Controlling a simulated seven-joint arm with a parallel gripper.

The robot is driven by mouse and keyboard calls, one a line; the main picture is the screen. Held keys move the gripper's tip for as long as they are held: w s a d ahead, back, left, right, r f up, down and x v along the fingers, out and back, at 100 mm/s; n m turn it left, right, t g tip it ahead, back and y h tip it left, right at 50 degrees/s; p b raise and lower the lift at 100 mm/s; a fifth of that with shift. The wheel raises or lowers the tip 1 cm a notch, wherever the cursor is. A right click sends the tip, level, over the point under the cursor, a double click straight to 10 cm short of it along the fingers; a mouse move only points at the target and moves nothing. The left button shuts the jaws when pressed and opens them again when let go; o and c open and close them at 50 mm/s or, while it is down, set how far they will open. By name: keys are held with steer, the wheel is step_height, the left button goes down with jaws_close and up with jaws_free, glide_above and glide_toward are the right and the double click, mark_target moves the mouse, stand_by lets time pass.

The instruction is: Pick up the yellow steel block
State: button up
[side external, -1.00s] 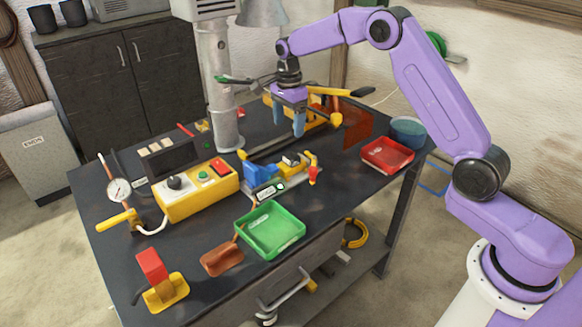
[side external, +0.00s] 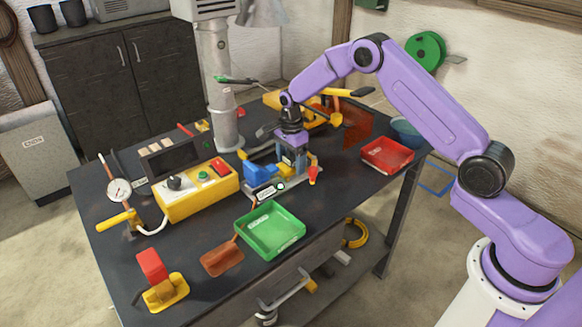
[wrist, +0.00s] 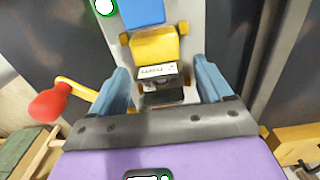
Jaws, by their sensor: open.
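The yellow steel block (wrist: 155,46) shows in the wrist view on a grey metal fixture (wrist: 187,15), just below a blue block (wrist: 143,12). A small white label and a dark part lie on its near side. My gripper (wrist: 161,66) is open, with its two blue-grey fingers spread left and right of the fixture's line, near the block's near end. In the side view my gripper (side external: 292,162) is down over the fixture beside the blue part (side external: 261,174). It hides most of the yellow block there. I cannot tell whether the fingers touch anything.
A red-knobbed lever (wrist: 50,104) sticks out left of the fixture. On the bench stand a green tray (side external: 271,230), a red tray (side external: 387,154), a yellow control box (side external: 197,190) and a grey column (side external: 222,95). Bare bench (side external: 205,228) lies left of the green tray.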

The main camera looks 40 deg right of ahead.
steer(key=shift+f, duration=0.25)
steer(key=c, duration=1.3)
steer(key=shift+o, duration=0.2)
steer(key=shift+r, duration=0.1)
